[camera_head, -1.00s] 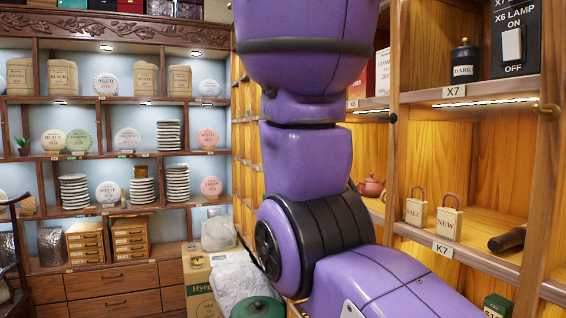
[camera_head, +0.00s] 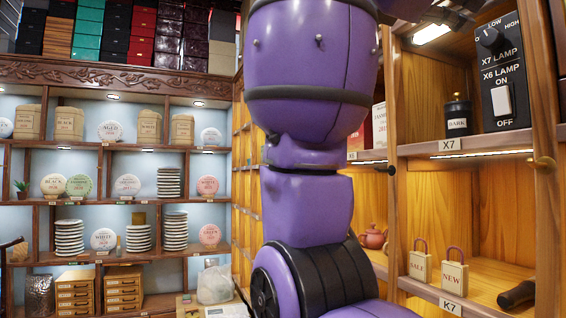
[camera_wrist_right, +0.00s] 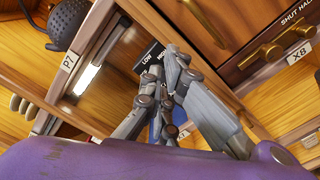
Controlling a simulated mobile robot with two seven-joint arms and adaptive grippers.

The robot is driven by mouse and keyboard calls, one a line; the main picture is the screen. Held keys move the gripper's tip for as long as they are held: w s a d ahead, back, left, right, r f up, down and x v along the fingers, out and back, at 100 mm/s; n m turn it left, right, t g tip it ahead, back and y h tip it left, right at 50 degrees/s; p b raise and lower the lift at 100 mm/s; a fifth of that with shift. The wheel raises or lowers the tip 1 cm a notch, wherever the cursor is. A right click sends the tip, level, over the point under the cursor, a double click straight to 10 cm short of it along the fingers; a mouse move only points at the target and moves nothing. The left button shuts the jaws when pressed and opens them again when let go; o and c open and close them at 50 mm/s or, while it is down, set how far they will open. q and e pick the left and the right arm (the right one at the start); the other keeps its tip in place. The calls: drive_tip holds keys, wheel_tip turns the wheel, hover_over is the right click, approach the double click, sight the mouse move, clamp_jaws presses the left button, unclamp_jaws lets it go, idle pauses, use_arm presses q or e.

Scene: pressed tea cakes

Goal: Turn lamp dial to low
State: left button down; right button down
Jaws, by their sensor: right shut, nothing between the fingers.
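The lamp dial (camera_head: 489,37) is a dark round knob with a pale pointer mark, high on a black panel (camera_head: 502,68) labelled X7 LAMP, with OFF, LOW and HIGH around it. The exact dial setting is hard to read. In the right wrist view the panel (camera_wrist_right: 150,54) shows the word LOW, partly hidden by my fingers. My right gripper (camera_wrist_right: 168,74) is shut and empty, its fingertips in front of the panel. Whether they touch the dial I cannot tell. Part of the right gripper also shows at the top right of the head view. My left gripper is not in view.
A white X6 LAMP switch (camera_head: 501,99) sits just below the dial. A dark jar (camera_head: 458,116) stands left of the panel on the X7 shelf.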

drive_tip(key=shift+x, duration=2.65)
drive_tip(key=shift+w+d+f, duration=0.1)
drive_tip(key=shift+f, duration=0.1)
drive_tip(key=shift+d+f, duration=0.15)
drive_tip(key=shift+f, duration=0.4)
drive_tip(key=shift+s+r, duration=0.2)
drive_tip(key=shift+s, duration=0.2)
drive_tip(key=shift+s, duration=0.2)
drive_tip(key=shift+v, duration=2.8)
